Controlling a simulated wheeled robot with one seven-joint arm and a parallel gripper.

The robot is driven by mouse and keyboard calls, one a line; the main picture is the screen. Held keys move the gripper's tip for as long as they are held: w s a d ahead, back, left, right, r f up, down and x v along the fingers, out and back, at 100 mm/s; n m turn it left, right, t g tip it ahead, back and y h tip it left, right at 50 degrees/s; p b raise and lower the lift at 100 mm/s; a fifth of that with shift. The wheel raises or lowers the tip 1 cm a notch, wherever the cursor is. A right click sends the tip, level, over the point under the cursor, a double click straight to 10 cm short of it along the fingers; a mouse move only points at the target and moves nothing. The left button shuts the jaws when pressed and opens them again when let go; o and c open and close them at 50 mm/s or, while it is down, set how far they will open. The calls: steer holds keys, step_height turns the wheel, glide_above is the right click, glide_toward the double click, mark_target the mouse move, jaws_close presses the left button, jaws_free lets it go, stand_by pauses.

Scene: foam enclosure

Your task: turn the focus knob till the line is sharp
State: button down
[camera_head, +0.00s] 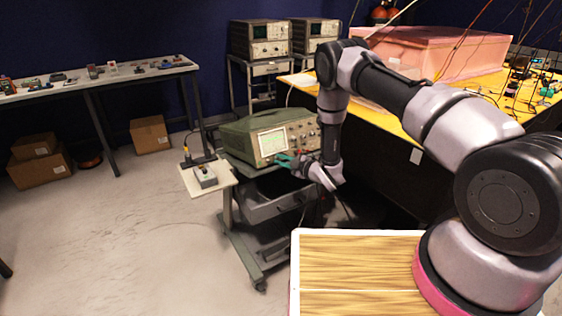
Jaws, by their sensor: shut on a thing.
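A green oscilloscope (238,137) stands on a grey cart, its front panel turned toward me. Its pale screen (272,142) shows on the left part of the panel, and the line on it is too small to judge. Small knobs (305,128) show on the right part of the panel. My gripper (280,158) has reached the panel just below the screen. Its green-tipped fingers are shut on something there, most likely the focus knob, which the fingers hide.
A small shelf with a grey box (205,177) juts out left of the oscilloscope. A yellow-topped table (470,82) with a pink foam box (437,55) stands behind my arm. A long bench (95,84) and cardboard boxes (150,134) are at the left.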

steer(key=shift+n+g, duration=0.3)
steer(key=shift+n, duration=0.9)
steer(key=c, duration=1.1)
jaws_free()
steer(key=shift+c, duration=0.2)
steer(key=shift+d, duration=0.1)
steer(key=v, duration=1)
steer(key=shift+s+d+r, duration=0.2)
steer(key=shift+s+r, duration=0.05)
steer(key=shift+s, duration=0.05)
